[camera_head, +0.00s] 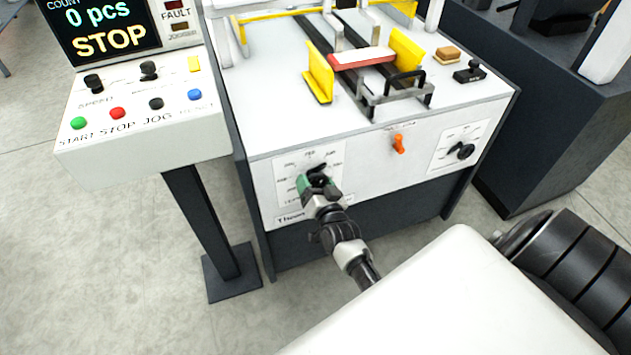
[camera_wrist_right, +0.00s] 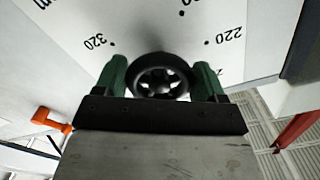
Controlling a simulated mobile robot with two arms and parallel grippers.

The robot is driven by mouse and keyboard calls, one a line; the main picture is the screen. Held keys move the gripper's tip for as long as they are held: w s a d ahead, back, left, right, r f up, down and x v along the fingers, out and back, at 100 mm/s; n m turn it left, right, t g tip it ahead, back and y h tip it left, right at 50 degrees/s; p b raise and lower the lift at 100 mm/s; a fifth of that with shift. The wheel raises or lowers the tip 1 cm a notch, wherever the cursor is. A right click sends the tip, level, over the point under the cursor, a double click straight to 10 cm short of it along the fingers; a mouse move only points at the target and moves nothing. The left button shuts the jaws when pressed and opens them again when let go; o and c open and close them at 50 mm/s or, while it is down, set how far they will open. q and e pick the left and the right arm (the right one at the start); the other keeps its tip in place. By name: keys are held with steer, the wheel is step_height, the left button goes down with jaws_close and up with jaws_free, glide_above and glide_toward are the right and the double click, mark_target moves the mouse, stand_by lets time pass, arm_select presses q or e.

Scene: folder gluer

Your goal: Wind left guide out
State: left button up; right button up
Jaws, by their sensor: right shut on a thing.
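The left guide's black handwheel (camera_wrist_right: 158,76) sits on the machine's white front panel, in front of a printed dial scale with numbers such as 320 and 220. My right gripper (camera_head: 317,182) is at this wheel. In the right wrist view its two green fingers (camera_wrist_right: 165,80) stand on either side of the wheel, shut on it. In the head view the gripper hides most of the wheel. The left yellow guide (camera_head: 319,72) stands upright on the machine top, left of the red-and-white carton piece (camera_head: 361,58). My left gripper is not in view.
An orange lever (camera_head: 398,143) and a second black knob (camera_head: 465,151) are on the same front panel to the right. The control console (camera_head: 140,120) on its post stands left, its screen reading STOP and 0 pcs. Open floor lies in front.

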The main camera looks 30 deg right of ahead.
steer(key=shift+a+f+m, duration=0.1)
steer(key=shift+m, duration=2.1)
steer(key=o, duration=0.9)
steer(key=shift+s, duration=0.1)
steer(key=v, duration=1)
steer(key=shift+s, duration=0.35)
steer(key=shift+p, duration=0.3)
